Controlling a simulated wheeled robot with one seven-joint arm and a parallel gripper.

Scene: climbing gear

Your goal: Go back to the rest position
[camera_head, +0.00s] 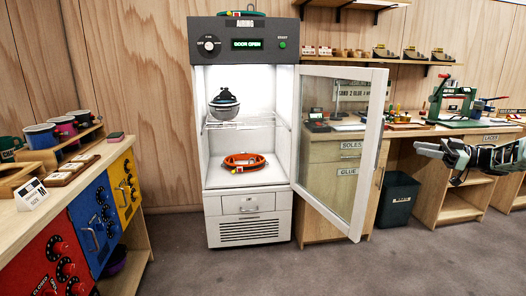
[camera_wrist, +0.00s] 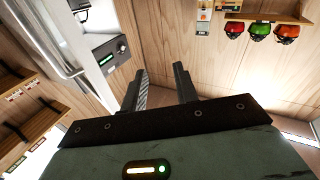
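My gripper (camera_head: 430,149) is at the right of the head view, in front of the right-hand workbench. It points left and is well apart from the cabinet and its door. In the wrist view my gripper (camera_wrist: 163,88) shows two dark fingers spread apart with nothing between them, so it is open and empty.
The airing cabinet (camera_head: 196,140) reads "DOOR OPEN"; its glass door (camera_head: 383,130) swings out to the right. Inside are a dark mesh-like item (camera_head: 224,104) and an orange coiled rope (camera_head: 244,161). A bin (camera_head: 397,200) stands under the bench. Centre floor is clear.

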